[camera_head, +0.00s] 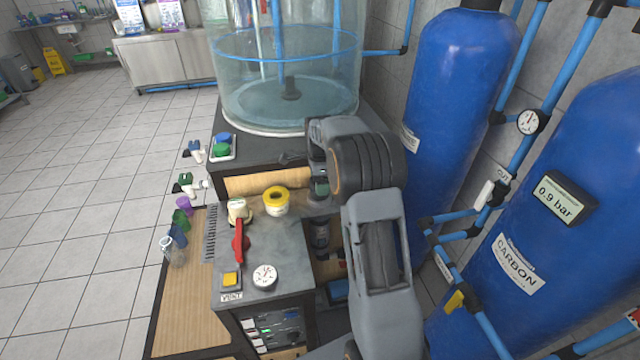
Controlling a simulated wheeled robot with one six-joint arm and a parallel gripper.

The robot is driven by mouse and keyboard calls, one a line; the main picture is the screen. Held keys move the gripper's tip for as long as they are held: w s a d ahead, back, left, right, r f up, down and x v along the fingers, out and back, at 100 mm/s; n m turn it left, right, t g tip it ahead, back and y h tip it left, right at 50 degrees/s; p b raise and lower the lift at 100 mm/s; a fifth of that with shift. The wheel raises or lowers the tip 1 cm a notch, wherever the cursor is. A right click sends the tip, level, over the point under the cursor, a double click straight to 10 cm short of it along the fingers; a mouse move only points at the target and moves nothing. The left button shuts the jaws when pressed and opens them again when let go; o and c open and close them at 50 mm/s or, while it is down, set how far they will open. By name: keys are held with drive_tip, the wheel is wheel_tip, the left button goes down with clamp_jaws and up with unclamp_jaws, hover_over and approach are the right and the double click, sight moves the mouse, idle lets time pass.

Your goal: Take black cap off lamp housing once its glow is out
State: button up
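My arm rises from the bottom and bends over at the middle, with its wrist pointing down. My gripper (319,190) is at the lower end of the wrist, just above the rack's dark top; its fingers are small and partly hidden, so I cannot tell whether they are open. A pale tan horizontal cylinder (262,182), possibly the lamp housing, lies left of the gripper, below the tank's shelf. Its right end is hidden by my wrist. I cannot make out a black cap or say whether a glow shows. A dark upright cylinder (320,236) stands below the wrist.
A clear water tank (290,70) stands behind. Large blue tanks (455,85) and pipes crowd the right. Open tiled floor lies left.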

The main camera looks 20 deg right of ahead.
drive_tip(key=c, duration=0.6)
